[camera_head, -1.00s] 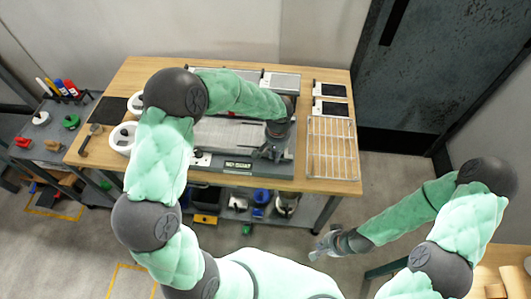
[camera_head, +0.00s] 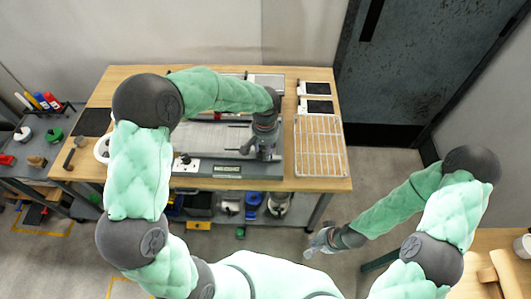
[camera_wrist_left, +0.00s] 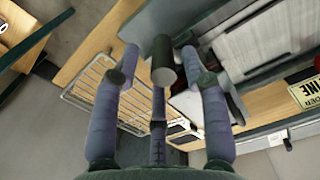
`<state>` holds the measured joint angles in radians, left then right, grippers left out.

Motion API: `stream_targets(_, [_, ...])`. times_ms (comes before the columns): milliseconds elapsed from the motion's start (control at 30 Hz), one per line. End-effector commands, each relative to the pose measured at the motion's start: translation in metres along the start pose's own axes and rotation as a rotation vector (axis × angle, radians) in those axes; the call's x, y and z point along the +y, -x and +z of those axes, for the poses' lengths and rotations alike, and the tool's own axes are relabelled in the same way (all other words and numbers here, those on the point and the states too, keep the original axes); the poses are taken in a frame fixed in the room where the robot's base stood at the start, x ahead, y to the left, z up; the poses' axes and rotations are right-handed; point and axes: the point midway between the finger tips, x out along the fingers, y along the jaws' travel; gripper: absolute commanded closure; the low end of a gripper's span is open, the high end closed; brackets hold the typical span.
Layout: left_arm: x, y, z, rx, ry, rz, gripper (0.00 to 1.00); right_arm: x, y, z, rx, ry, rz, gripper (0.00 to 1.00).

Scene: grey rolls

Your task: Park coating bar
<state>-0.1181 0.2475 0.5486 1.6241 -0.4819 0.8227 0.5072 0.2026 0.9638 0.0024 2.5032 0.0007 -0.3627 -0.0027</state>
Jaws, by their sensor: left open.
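The coating machine, a grey flat-bed unit with a labelled front edge (camera_head: 227,169), stands on the wooden table. My left gripper (camera_head: 262,152) is over the right end of its bed, pointing down. In the left wrist view its fingers (camera_wrist_left: 160,68) are spread open. A dark cylindrical end (camera_wrist_left: 163,62) shows between them; I cannot tell whether it is a part of my gripper or another thing. Thin dark rods (camera_head: 238,126) lie near the bed, but I cannot tell which is the coating bar. My right gripper (camera_head: 319,243) hangs in front of the table, its fingers too small to judge.
A wire rack (camera_head: 320,147) lies on the table right of the machine, with dark-topped pads (camera_head: 316,106) behind it. A white roll (camera_head: 102,149) and a dark mat (camera_head: 92,122) are at the left. Bins (camera_head: 198,206) stand on the shelf below.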

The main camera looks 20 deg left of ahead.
Motion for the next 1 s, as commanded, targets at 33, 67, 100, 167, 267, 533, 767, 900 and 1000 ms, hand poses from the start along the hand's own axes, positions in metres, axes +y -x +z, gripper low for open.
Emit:
stream_targets(33, [0.0, 0.013, -0.001, 0.005, -0.001, 0.001, 0.55, 0.0, 0.0, 0.0, 0.0, 0.0, 0.0, 1.0])
stream_targets(67, [0.001, 0.019, -0.001, 0.006, -0.002, 0.001, 0.55, 0.0, 0.0, 0.0, 0.0, 0.0, 0.0, 1.0])
stream_targets(100, [0.001, 0.027, -0.001, 0.005, -0.002, 0.0, 0.55, 0.0, 0.0, 0.0, 0.0, 0.0, 0.0, 1.0])
stream_targets(167, [0.001, 0.039, -0.001, 0.005, 0.0, 0.001, 0.55, 0.0, 0.0, 0.0, 0.0, 0.0, 0.0, 1.0])
stream_targets(267, [0.001, 0.055, -0.001, 0.005, -0.001, 0.001, 0.55, 0.0, 0.0, 0.0, 0.0, 0.0, 0.0, 1.0])
stream_targets(533, [0.001, 0.08, -0.001, 0.002, -0.001, 0.001, 0.55, 0.0, 0.0, 0.0, 0.0, 0.0, 0.0, 1.0])
stream_targets(767, [0.001, 0.083, -0.001, 0.002, -0.001, 0.001, 0.55, 0.0, 0.0, 0.0, 0.0, 0.0, 0.0, 1.0])
stream_targets(900, [0.001, 0.082, -0.001, 0.002, -0.001, 0.001, 0.55, 0.0, 0.0, 0.0, 0.0, 0.0, 0.0, 1.0])
stream_targets(1000, [0.001, 0.082, -0.001, 0.002, -0.001, 0.001, 0.55, 0.0, 0.0, 0.0, 0.0, 0.0, 0.0, 1.0])
